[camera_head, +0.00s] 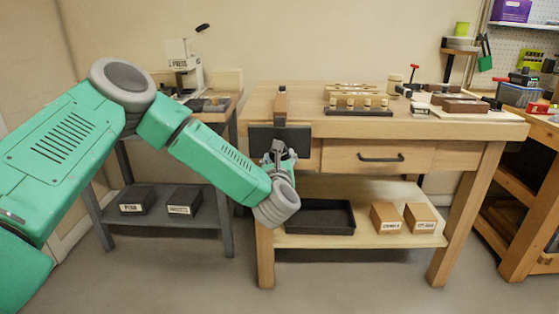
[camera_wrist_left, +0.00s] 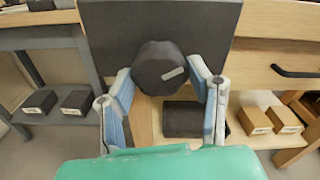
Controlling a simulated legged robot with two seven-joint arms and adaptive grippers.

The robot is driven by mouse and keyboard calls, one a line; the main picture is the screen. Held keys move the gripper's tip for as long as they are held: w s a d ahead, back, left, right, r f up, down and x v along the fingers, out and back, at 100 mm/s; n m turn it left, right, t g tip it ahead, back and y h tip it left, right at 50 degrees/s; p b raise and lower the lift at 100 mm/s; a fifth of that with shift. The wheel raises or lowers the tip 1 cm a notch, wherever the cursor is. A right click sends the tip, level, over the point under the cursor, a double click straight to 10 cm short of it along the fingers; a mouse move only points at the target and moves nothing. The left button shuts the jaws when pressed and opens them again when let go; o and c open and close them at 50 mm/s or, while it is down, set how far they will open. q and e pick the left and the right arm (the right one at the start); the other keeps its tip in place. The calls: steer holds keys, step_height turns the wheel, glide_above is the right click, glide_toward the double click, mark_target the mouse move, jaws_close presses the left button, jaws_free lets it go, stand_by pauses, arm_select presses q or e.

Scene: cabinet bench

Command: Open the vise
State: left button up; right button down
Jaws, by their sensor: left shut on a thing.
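The vise (camera_head: 262,135) is a dark block on the front left of the wooden workbench, with a narrow wooden piece running back over the bench top. In the left wrist view its broad dark face (camera_wrist_left: 215,25) fills the top. A dark faceted knob (camera_wrist_left: 160,66) with a small light mark stands out from that face. My left gripper (camera_head: 279,153) is shut on the knob, one finger on each side of it. In the head view the gripper hides most of the knob. My right gripper is not in view.
A drawer with a dark handle (camera_head: 381,157) is right of the vise. Below are a dark tray (camera_head: 316,231) and labelled wooden boxes (camera_head: 386,218) on the lower shelf. A grey stand with a press (camera_head: 185,65) is to the left. Tools crowd the bench's back right.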

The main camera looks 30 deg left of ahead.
arm_select(q)
steer(key=shift+s+d+f+n+b, duration=0.1)
steer(key=shift+f+n+b, duration=0.1)
steer(key=shift+n+b, duration=0.6)
steer(key=shift+s+f+n+b, duration=0.15)
steer(key=shift+n+b, duration=0.25)
steer(key=shift+b, duration=0.7)
steer(key=shift+w, duration=0.1)
steer(key=shift+f+n+b, duration=0.15)
steer(key=shift+n+b, duration=0.35)
steer(key=shift+b, duration=0.25)
steer(key=n, duration=0.2)
steer(key=shift+n, duration=0.3)
steer(key=o, duration=1)
steer(key=shift+r, duration=0.3)
